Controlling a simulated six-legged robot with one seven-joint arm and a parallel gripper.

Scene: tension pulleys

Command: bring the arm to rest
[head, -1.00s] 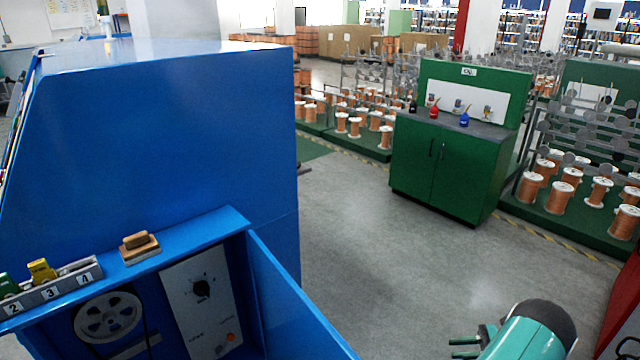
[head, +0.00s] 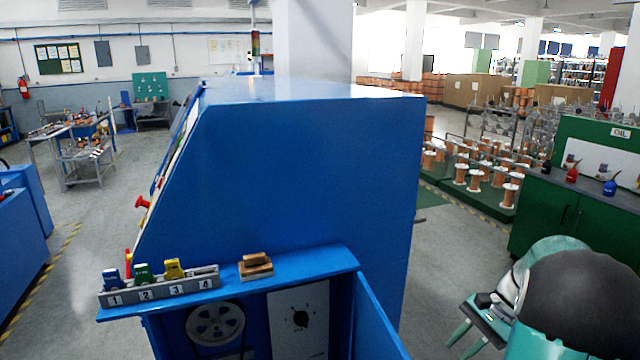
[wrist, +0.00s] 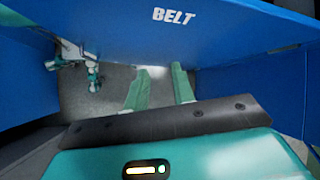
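My gripper (head: 464,340) is at the lower right of the head view, at the end of my teal and dark arm. It is to the right of the blue machine (head: 300,180) and apart from its open compartment. In the wrist view, the two teal fingers of my gripper (wrist: 160,88) stand apart with nothing between them. Beyond them are grey floor (wrist: 110,98) and a blue panel (wrist: 230,25) lettered BELT.
A numbered rack (head: 160,288) with small coloured holders and a wooden block (head: 256,266) sit on the machine's ledge. A green oil cabinet (head: 560,215) stands at right, with copper spools (head: 475,180) behind. Floor (head: 100,250) is open at left.

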